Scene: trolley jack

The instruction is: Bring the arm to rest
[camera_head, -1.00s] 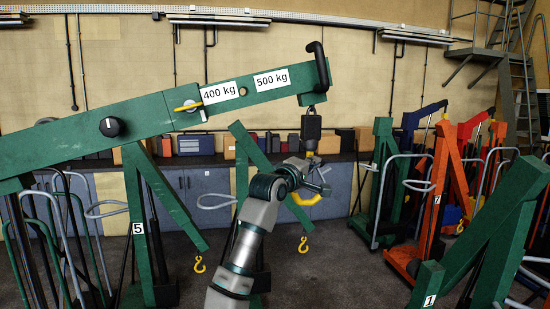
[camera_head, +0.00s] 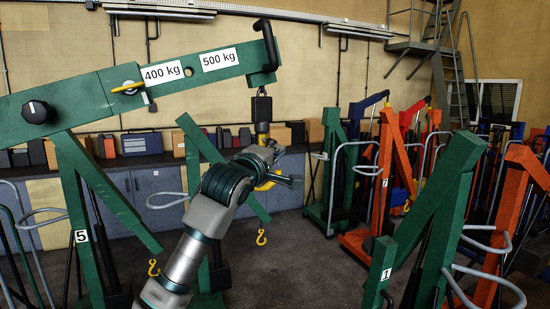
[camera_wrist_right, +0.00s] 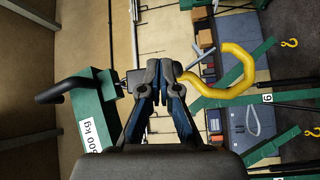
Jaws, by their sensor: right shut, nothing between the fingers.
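The green crane arm (camera_head: 190,80) carries "400 kg" and "500 kg" labels and runs across the upper left, rising to the right. Its end has a black curved handle (camera_head: 269,45), also in the right wrist view (camera_wrist_right: 62,90). A black block (camera_head: 262,108) hangs below, with a yellow hook (camera_head: 266,185) under it, partly hidden by my right gripper (camera_head: 268,155). In the right wrist view my gripper (camera_wrist_right: 162,75) is shut and empty, its tips close beside the yellow hook (camera_wrist_right: 238,78); contact is unclear. My left gripper is out of view.
A green crane marked 1 (camera_head: 440,230) stands at the front right, with orange cranes (camera_head: 385,190) behind and beside it. A cabinet row (camera_head: 155,195) lines the back wall. Some dark floor (camera_head: 285,255) is open in the middle.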

